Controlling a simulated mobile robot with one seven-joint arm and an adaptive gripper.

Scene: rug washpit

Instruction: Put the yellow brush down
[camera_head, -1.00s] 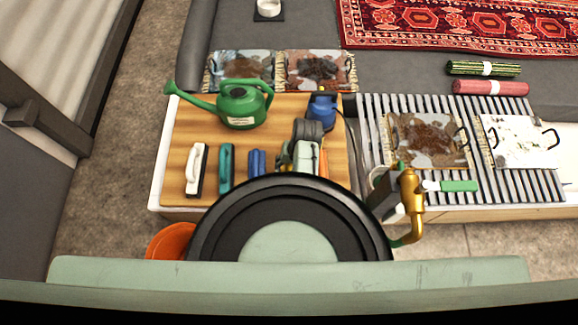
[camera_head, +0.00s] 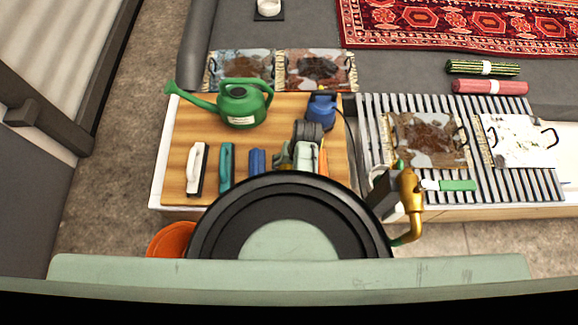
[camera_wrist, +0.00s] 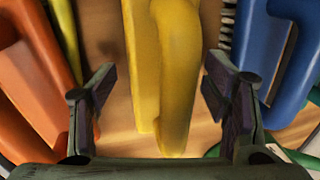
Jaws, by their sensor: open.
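The yellow brush (camera_wrist: 172,60) stands or lies on the wooden board between my fingers in the wrist view. Its near end is low in the picture, and its far end runs out of the top. My gripper (camera_wrist: 160,82) is open, one finger on each side of the brush, with a visible gap on both sides. Whether the brush rests fully on the board is hard to tell. In the head view the brush is hidden behind my arm.
A blue brush (camera_wrist: 284,50) is close right of my gripper and an orange one (camera_wrist: 28,75) close left in the wrist view. The wooden board (camera_head: 290,98) also holds a green watering can (camera_head: 240,104), white brush (camera_head: 197,168) and teal brush (camera_head: 226,166).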

